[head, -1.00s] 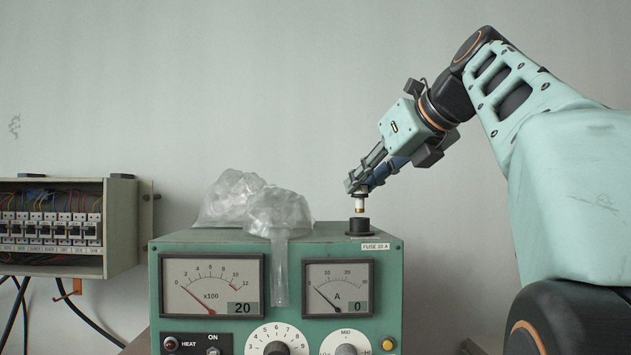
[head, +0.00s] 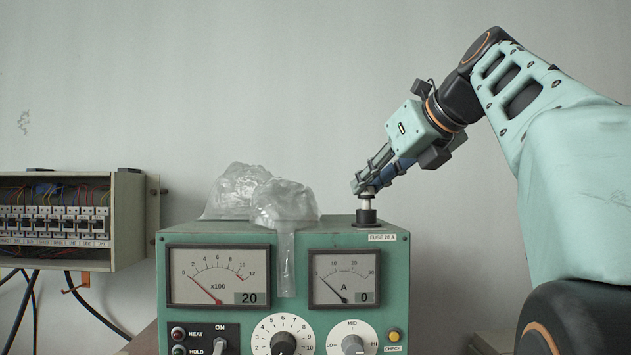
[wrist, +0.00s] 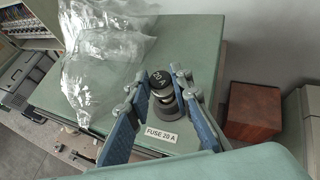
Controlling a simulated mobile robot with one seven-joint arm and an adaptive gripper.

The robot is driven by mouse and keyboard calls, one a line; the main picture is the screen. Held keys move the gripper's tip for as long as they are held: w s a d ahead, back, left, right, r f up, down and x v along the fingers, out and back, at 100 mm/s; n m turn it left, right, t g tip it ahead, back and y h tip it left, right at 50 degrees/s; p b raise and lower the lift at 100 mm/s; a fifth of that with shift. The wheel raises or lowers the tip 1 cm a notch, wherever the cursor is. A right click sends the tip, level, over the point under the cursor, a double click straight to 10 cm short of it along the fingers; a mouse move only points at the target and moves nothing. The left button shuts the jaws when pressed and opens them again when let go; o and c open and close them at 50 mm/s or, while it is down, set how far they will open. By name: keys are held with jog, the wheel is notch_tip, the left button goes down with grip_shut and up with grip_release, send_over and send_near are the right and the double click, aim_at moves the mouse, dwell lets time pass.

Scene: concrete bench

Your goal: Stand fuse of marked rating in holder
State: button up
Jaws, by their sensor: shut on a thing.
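My gripper (head: 365,186) is shut on a fuse (head: 366,201) and holds it upright over the black round holder (head: 366,217) on top of the green instrument case. The fuse's lower end meets the holder's top; I cannot tell how deep it sits. In the wrist view the fuse (wrist: 158,80) has a dark cap printed "20 A", between my two blue fingers. A white label (head: 382,237) on the case's front edge reads "FUSE 20 A"; it also shows in the wrist view (wrist: 162,135).
A crumpled clear plastic bag (head: 285,203) lies on the case (head: 215,237) left of the holder and hangs over its front. A breaker box (head: 128,220) is at the far left. A reddish-brown block (wrist: 252,112) stands right of the case in the wrist view.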

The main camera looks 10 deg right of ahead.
jog(key=shift+f+b, duration=0.5)
jog(key=shift+f, duration=0.4)
jog(key=shift+c, duration=0.2)
jog(key=o, duration=1.1)
jog(key=v, duration=1.2)
